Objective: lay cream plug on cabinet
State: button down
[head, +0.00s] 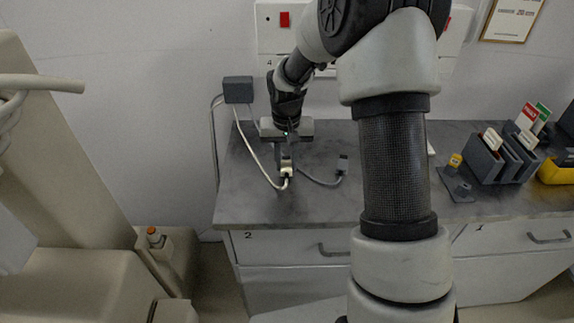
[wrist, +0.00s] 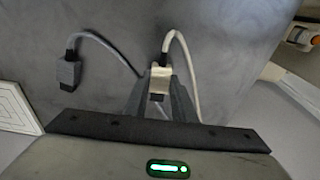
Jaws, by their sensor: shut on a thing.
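The cream plug (wrist: 160,80) is between the fingers of my gripper (wrist: 160,100) in the wrist view, with its cream cable curving up and to the right. In the head view, my gripper (head: 286,162) points down over the left part of the grey cabinet top (head: 250,200), shut on the cream plug (head: 286,172). The plug is at or just above the top; I cannot tell whether it touches. Its cable runs up to a dark box on the wall.
A grey plug (head: 342,164) on a grey cable lies on the top to the right; it also shows in the wrist view (wrist: 69,72). A dark holder with cards (head: 485,160) stands further right. The front left of the top is clear.

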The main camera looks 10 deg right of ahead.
jog(key=shift+f, duration=0.65)
jog(key=shift+f, duration=0.15)
jog(key=c, duration=1.5)
grip_release()
